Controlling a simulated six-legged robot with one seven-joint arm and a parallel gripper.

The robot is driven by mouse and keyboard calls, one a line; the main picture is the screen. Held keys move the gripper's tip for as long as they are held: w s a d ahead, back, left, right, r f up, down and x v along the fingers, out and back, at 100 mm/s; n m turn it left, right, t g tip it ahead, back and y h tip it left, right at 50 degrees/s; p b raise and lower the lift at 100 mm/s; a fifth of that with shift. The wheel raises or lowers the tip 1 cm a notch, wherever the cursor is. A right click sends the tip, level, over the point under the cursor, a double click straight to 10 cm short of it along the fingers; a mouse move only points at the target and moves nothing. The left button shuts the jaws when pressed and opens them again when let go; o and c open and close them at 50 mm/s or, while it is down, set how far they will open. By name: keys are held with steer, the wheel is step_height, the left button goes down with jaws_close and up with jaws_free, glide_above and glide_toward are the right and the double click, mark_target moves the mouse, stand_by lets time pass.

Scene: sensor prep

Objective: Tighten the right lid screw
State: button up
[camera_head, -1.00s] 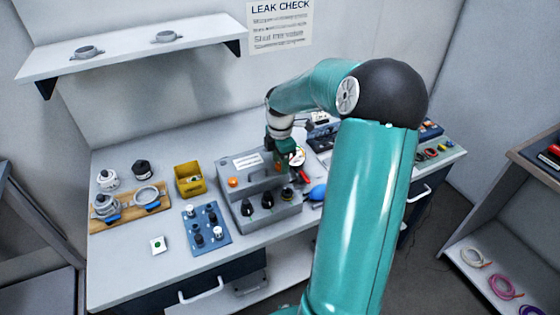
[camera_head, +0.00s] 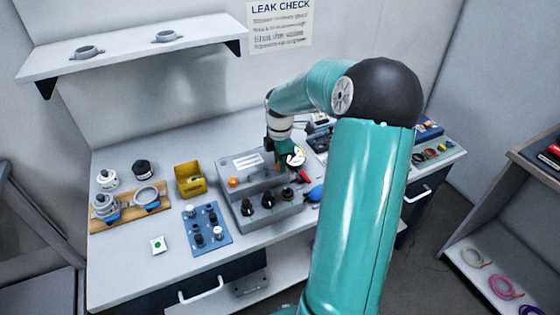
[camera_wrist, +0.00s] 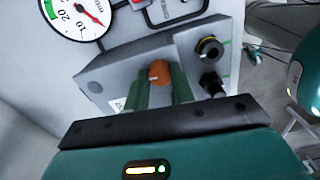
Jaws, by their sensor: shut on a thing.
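The grey test box (camera_head: 240,165) stands on the bench in the head view, with an orange lid screw (camera_head: 233,182) at its left end. My gripper (camera_head: 280,166) is down at the box's right end, where the arm hides the right screw. In the wrist view, my green fingers (camera_wrist: 161,84) stand on either side of the orange right lid screw (camera_wrist: 160,73) and are shut on it. A pale slot mark shows on its face. Whether the screw is seated flush cannot be told.
A round gauge (camera_wrist: 82,15) is close to the gripper, as is a black knob with a yellow ring (camera_wrist: 209,47). Black knobs line the box's front. A yellow bin (camera_head: 190,180) and a blue mat (camera_head: 196,240) with fittings lie left of the box.

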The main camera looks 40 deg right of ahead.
steer(key=m, duration=0.4)
steer(key=shift+m, duration=0.4)
steer(key=m, duration=0.3)
steer(key=shift+m, duration=0.3)
steer(key=m, duration=0.4)
steer(key=shift+m, duration=0.3)
steer(key=m, duration=1.3)
steer(key=shift+m, duration=0.3)
steer(key=m, duration=0.4)
steer(key=shift+m, duration=2.2)
